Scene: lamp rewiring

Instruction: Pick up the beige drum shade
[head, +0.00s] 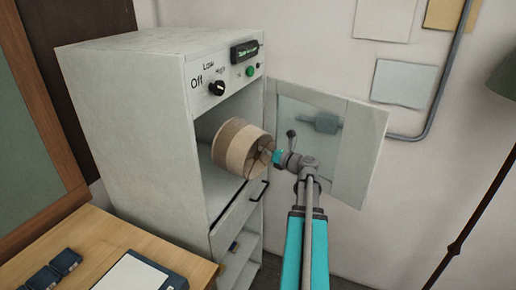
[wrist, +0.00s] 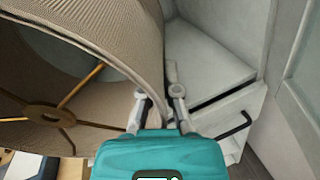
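The beige drum shade (head: 243,146) is tipped on its side in the mouth of the white cabinet's open compartment, apparently off the shelf. In the wrist view the shade (wrist: 105,35) fills the upper left, with its open end and brass spokes facing the camera. My gripper (head: 275,156) is at the shade's right rim. In the wrist view my gripper (wrist: 157,88) has one finger inside the shade wall and one outside, closed on the rim. The shade's far side is hidden.
The white cabinet (head: 130,110) has a knob and green button above the compartment. Its windowed door (head: 352,170) stands open to the right, close to my arm. A drawer with a black handle (head: 256,192) is below. A wooden desk (head: 95,240) is at lower left.

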